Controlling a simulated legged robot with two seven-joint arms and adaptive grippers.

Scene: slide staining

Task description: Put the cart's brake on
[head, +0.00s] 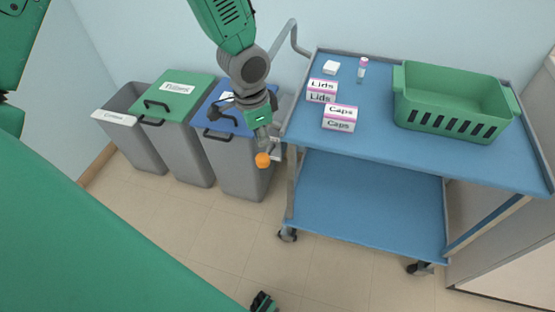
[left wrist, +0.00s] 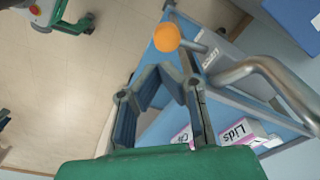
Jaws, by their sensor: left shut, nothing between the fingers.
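The blue cart (head: 370,205) stands at the right in the head view, with a lower shelf and wheels. An orange ball knob (head: 263,160) is at its left end; in the left wrist view the knob (left wrist: 167,37) sits on a short grey rod beside a small label plate (left wrist: 210,60), whose text is too small to read. My left gripper (head: 262,138) points down just above the knob in the head view. In the left wrist view its fingers (left wrist: 170,68) are shut and empty, with the knob just beyond their tips; contact cannot be told. My right gripper is not visible.
The cart's bent metal handle (head: 287,38) rises close to my left wrist. Grey bins with a green lid (head: 190,90) and a blue lid (head: 225,122) stand to the left. A green basket (head: 450,92) and Lids and Caps boxes (head: 340,118) are on the cart top.

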